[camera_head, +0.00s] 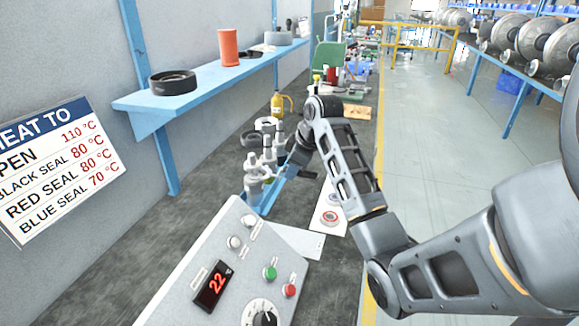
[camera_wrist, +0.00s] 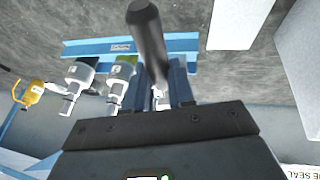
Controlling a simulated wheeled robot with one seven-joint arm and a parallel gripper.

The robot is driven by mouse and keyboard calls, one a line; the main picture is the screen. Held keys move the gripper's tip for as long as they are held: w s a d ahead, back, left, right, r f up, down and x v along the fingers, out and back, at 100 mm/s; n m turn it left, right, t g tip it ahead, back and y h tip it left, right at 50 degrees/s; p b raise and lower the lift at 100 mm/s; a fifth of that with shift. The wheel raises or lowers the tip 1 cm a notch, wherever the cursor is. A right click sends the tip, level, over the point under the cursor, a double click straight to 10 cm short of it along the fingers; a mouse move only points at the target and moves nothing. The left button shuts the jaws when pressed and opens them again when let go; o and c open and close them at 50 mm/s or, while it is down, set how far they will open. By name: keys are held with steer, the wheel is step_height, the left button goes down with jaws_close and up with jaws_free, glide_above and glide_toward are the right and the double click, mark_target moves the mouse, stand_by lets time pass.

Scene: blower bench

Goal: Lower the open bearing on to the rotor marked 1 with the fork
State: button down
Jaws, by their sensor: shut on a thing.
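Several pale grey rotors with upright shafts stand in a row on a blue rail; the nearest rotor (camera_head: 254,182) is left of my gripper (camera_head: 291,172) in the head view. The wrist view shows two rotors (camera_wrist: 76,80) (camera_wrist: 120,88) beside the blue rail (camera_wrist: 90,49). I cannot read a number on any rotor. My gripper (camera_wrist: 163,88) is shut on a dark rod-like handle (camera_wrist: 148,32), which looks like the fork's handle. The fork's far end is hidden. I cannot make out the open bearing on it.
A control box (camera_head: 232,262) reading 22 stands in front. A blue wall shelf (camera_head: 215,79) holds a black ring (camera_head: 172,82) and an orange cylinder (camera_head: 228,47). A sheet with rings (camera_head: 330,214) lies right of the rail. A yellow bottle (camera_head: 277,104) stands behind the rotors.

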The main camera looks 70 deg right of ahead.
mark_target(307, 171)
steer(key=shift+s+d+p, duration=0.2)
steer(key=shift+s+p, duration=0.45)
steer(key=shift+s, duration=1.35)
steer(key=p+v, duration=0.2)
steer(key=v, duration=0.1)
steer(key=shift+w+d+p, duration=0.1)
steer(key=shift+d+p, duration=0.15)
steer(key=shift+p, duration=0.15)
steer(key=shift+v, duration=1.2)
steer(key=shift+d, duration=0.2)
steer(key=shift+f, duration=0.1)
